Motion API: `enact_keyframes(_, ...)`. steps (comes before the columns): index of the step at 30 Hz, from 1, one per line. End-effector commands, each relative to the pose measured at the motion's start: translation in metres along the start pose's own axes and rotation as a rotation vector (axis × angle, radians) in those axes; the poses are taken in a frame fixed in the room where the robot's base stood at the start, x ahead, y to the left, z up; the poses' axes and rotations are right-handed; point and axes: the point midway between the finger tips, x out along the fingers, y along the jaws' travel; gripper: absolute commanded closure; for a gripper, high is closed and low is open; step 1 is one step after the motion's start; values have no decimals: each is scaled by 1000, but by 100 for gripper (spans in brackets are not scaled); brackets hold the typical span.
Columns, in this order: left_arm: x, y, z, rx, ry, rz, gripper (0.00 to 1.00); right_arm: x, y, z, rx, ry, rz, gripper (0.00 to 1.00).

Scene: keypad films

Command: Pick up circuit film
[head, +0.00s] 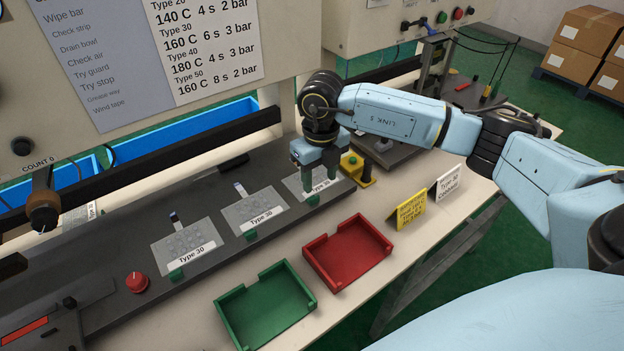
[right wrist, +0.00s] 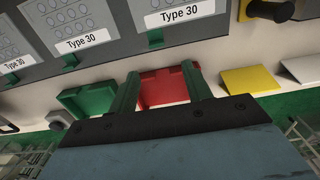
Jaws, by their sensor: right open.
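Three clear circuit films with white Type 30 labels lie in a row on the dark bench strip: a near one (head: 183,243), a middle one (head: 253,209) and a far one (head: 296,184). My right gripper (head: 320,183) is over the far film, pointing down, and partly hides it. The gripper is open with nothing between its fingers. In the right wrist view its two green fingers (right wrist: 160,78) stand apart, with the far film (right wrist: 165,8) beyond them and the middle film (right wrist: 62,18) to the left. My left gripper is not in view.
An empty red tray (head: 347,254) and an empty green tray (head: 265,308) sit on the bench's front side. A yellow sign (head: 406,211) and a white sign (head: 447,184) stand right of them. A yellow block with a black knob (head: 352,164) is close beside the gripper.

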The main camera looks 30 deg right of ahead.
Motion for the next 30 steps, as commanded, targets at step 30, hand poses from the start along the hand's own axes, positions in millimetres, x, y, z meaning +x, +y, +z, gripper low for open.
enact_keyframes(30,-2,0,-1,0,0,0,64,74,2,12,-2,-1,3,64)
